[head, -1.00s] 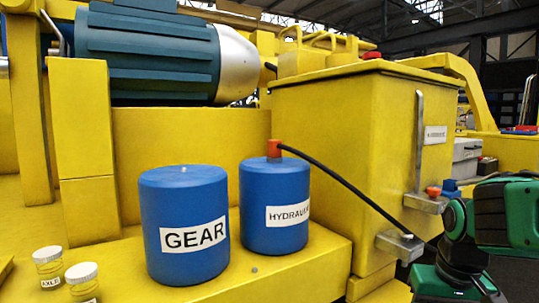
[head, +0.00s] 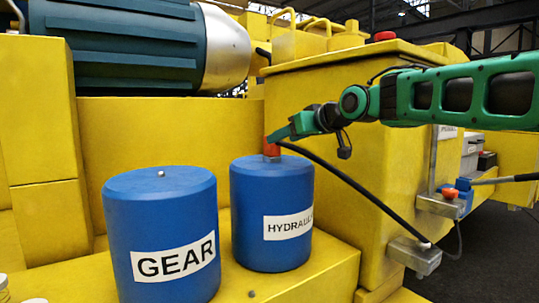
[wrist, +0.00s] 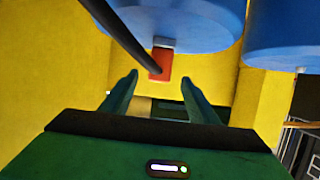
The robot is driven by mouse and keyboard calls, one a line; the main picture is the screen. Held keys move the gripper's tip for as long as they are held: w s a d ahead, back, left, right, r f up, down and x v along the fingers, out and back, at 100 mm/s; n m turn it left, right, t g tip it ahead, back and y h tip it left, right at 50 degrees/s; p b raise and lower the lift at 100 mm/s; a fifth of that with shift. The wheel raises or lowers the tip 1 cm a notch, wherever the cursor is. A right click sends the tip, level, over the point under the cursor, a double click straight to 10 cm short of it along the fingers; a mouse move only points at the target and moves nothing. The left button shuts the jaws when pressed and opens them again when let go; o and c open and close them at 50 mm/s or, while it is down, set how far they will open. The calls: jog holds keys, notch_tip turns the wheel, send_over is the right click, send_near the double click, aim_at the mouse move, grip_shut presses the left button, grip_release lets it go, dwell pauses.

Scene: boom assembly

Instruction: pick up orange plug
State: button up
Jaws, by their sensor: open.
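The orange plug (head: 271,149) stands on top of the blue HYDRAULIC drum (head: 272,215), with a black hose running from it down to the right. My gripper (head: 285,134) is at the plug's upper right, partly covering it. In the wrist view, my gripper (wrist: 160,75) is open, with its two fingers apart. The orange plug (wrist: 160,65) appears in the gap, its end around fingertip level. A clear gap shows on each side, and no finger appears to touch it. How deep the plug sits between the fingers is hard to tell.
The blue GEAR drum (head: 160,235) stands left of the HYDRAULIC drum on a yellow ledge. A yellow tank (head: 345,150) rises behind, on the right. The black hose (head: 355,195) ends at a metal bracket (head: 415,255). A smaller orange part (head: 450,193) sits on another bracket.

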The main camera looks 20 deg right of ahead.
aim_at(272, 148)
jog(key=shift+x, duration=3.85)
jog(key=shift+r, duration=0.1)
jog(key=shift+c, duration=0.6)
jog(key=c, duration=1)
grip_shut()
jog(key=shift+r, duration=0.15)
